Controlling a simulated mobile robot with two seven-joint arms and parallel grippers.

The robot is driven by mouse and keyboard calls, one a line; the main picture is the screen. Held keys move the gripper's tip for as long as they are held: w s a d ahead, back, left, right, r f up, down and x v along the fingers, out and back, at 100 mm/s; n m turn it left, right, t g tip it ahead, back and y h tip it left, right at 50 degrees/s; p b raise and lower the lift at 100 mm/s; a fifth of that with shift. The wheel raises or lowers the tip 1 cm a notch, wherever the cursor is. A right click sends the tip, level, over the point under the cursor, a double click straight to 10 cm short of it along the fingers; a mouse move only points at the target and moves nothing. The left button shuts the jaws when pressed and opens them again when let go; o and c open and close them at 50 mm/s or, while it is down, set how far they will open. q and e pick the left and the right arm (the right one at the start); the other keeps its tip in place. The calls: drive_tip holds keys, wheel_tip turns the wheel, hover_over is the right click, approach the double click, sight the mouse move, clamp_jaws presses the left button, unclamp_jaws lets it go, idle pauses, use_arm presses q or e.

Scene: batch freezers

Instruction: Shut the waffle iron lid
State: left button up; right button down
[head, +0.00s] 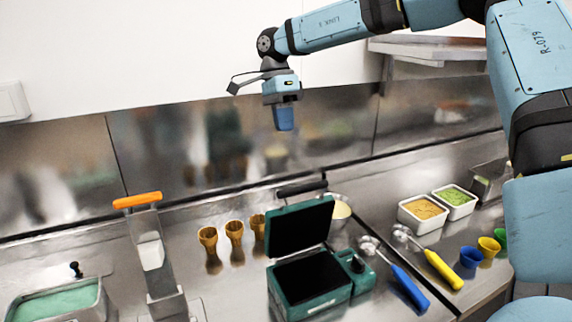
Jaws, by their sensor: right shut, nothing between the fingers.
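The dark green waffle iron (310,308) stands on the steel counter in the middle of the head view. Its lid (298,227) is raised, standing steeply above the base with its dark plate facing forward. The black lid handle (301,188) is at the lid's top edge. A knob housing (354,268) sits on the iron's right side. My right gripper (283,118) hangs pointing down, shut and empty, well above the lid and apart from it in the picture. My left gripper is not in view.
Several brown cones (234,238) stand left of the lid. A pale bowl (342,211) is partly hidden behind it. Blue (408,288) and yellow (444,269) scoops lie to the right, near white tubs (422,225) and small cups (470,257). An orange-handled device (150,250) stands left.

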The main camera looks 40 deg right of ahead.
drive_tip(key=s+a+f+p, duration=0.2)
drive_tip(key=s+f, duration=0.4)
drive_tip(key=f, duration=0.3)
drive_tip(key=shift+s+f, duration=0.35)
drive_tip(key=shift+w, duration=0.1)
